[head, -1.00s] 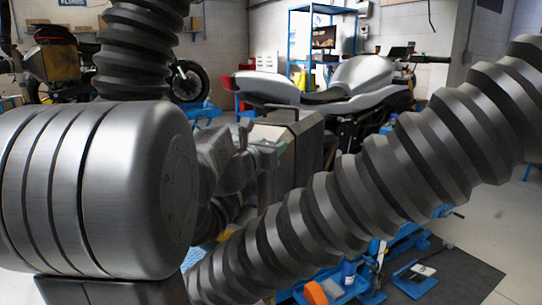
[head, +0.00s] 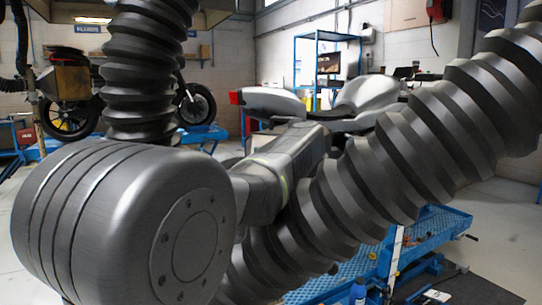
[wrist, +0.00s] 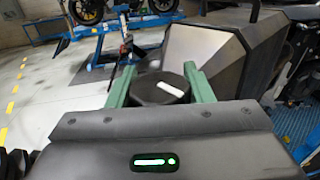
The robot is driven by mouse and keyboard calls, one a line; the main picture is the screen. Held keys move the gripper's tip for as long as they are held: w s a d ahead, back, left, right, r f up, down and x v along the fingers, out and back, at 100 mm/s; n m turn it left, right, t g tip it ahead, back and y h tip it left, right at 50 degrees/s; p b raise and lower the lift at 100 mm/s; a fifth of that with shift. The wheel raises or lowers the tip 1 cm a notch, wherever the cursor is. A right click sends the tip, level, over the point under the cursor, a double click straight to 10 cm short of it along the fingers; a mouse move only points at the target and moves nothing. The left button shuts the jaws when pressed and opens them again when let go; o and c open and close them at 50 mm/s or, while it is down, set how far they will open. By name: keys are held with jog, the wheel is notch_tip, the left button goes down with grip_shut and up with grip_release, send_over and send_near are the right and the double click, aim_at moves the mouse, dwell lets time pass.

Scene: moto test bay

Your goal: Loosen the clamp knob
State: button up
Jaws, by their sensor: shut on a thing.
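The clamp knob (wrist: 158,90) is a round black knob with a white bar mark on its top, in the middle of the wrist view. The white mark runs slantwise. My gripper (wrist: 160,74) has one green finger on each side of the knob and is shut on it. Whatever lies beneath the knob is hidden by the gripper body. In the head view my own arm covers the place, so neither the knob nor the fingers can be made out there.
A grey angular metal case (wrist: 207,58) stands close to the right finger. A grey motorcycle (head: 365,98) stands on a blue lift (head: 425,237). Another motorcycle (head: 75,110) is at the back left. Open floor (wrist: 40,95) lies to the left in the wrist view.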

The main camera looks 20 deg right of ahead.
jog(key=n+y+p, duration=0.2)
jog(key=y, duration=0.1)
jog(key=y+p, duration=0.1)
jog(key=shift+r+n+y, duration=0.25)
jog(key=shift+n+y, duration=0.05)
jog(key=shift+n, duration=0.1)
jog(key=n+y+p, duration=0.1)
jog(key=p, duration=0.1)
jog(key=n+g+y+p, duration=0.1)
jog(key=y+p, duration=0.1)
jog(key=shift+a+r+n+y, duration=0.1)
jog(key=shift+a+n+y, duration=0.2)
jog(key=y+p, duration=0.1)
jog(key=n+g+y+p, duration=0.1)
jog(key=p, duration=0.1)
jog(key=n+g+y+p, duration=0.1)
jog(key=shift+s+a+p, duration=0.15)
jog(key=shift+a+p, duration=0.1)
jog(key=shift+p, duration=0.1)
jog(key=shift+a+f+n+g+y+p, duration=0.1)
jog(key=shift+f+n+g+y+p, duration=0.2)
jog(key=shift+n+g+y+p, duration=0.75)
jog(key=shift+s+f+p, duration=0.1)
jog(key=shift+p, duration=0.2)
jog(key=o, duration=1)
